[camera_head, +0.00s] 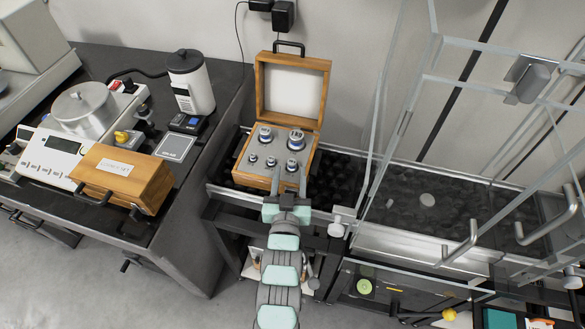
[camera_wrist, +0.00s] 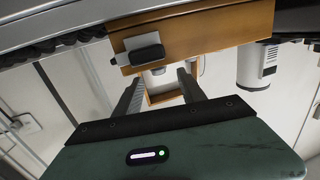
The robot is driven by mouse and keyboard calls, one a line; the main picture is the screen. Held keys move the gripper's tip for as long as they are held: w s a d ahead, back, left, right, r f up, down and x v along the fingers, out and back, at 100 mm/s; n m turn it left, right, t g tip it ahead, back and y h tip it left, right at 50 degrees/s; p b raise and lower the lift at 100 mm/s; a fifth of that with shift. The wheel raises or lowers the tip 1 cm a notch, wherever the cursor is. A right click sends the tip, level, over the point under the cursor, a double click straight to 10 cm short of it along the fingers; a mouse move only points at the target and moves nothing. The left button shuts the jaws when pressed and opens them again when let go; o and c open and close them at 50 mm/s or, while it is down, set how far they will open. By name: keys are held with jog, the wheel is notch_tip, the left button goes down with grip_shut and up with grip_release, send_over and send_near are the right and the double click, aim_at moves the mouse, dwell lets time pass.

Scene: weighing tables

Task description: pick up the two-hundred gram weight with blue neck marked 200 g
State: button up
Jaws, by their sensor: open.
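An open wooden weight box (camera_head: 312,158) holds several silver weights in a grey insert. Two larger weights stand at the back: one on the left (camera_head: 265,136) and one on the right (camera_head: 296,140). Smaller ones stand along the front. Bluish bands show on the larger two, but the marks are too small to read, so I cannot tell which is the 200 g weight. My gripper (camera_head: 290,176) is open and empty at the box's front edge, its fingers pointing at the box. In the wrist view the fingers (camera_wrist: 160,76) are apart, with the wooden box front (camera_wrist: 215,38) beyond them.
The box lid (camera_head: 291,92) stands raised at the back. A glass-walled enclosure (camera_head: 420,150) is to the right. On the left table are a closed wooden case (camera_head: 125,175), a balance (camera_head: 60,150) and a white canister (camera_head: 190,85).

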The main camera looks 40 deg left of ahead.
aim_at(292, 166)
jog(key=shift+w+a+f+b, duration=0.25)
jog(key=shift+w+a+b, duration=0.1)
jog(key=shift+w+b, duration=0.1)
jog(key=b+x, duration=0.1)
jog(key=x, duration=0.3)
jog(key=shift+r+b, duration=0.1)
jog(key=shift+b, duration=0.2)
jog(key=shift+d, duration=0.1)
jog(key=shift+c, duration=0.3)
grip_shut()
